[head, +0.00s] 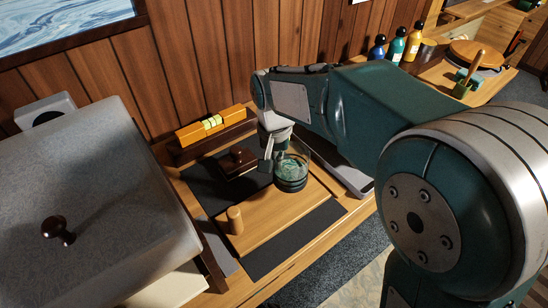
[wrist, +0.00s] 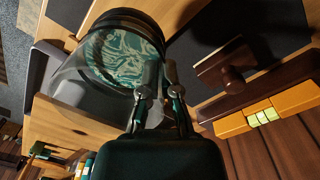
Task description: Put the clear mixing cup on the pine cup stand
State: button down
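The clear mixing cup (head: 303,163) is see-through, with teal marbling inside and a dark ringed base. It appears upright at the back right of a light wooden board (head: 275,216), which looks like the pine cup stand and has a short peg at its left. I cannot tell whether the cup's base touches the board. My gripper (head: 271,150) is at the cup's left side. In the wrist view, the cup (wrist: 97,72) lies beside and behind the gripper's fingers (wrist: 160,75). The fingers are close together at its wall, but whether they clamp it is unclear.
A dark wooden block with a knob (head: 237,162) stands left of the cup. A large grey lidded box (head: 95,185) fills the left. A grey tray (head: 352,178) lies right of the cup; bottles (head: 396,47) stand farther back.

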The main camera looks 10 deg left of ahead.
jog(key=shift+d, duration=0.3)
jog(key=shift+a+f, duration=0.2)
jog(key=shift+f, duration=0.05)
jog(key=shift+d+f, duration=0.1)
jog(key=shift+f, duration=0.35)
dwell(0.4)
jog(key=shift+c, duration=2)
grip_release()
jog(key=r, duration=1.2)
jog(key=shift+w+a, duration=0.1)
jog(key=shift+a, duration=0.1)
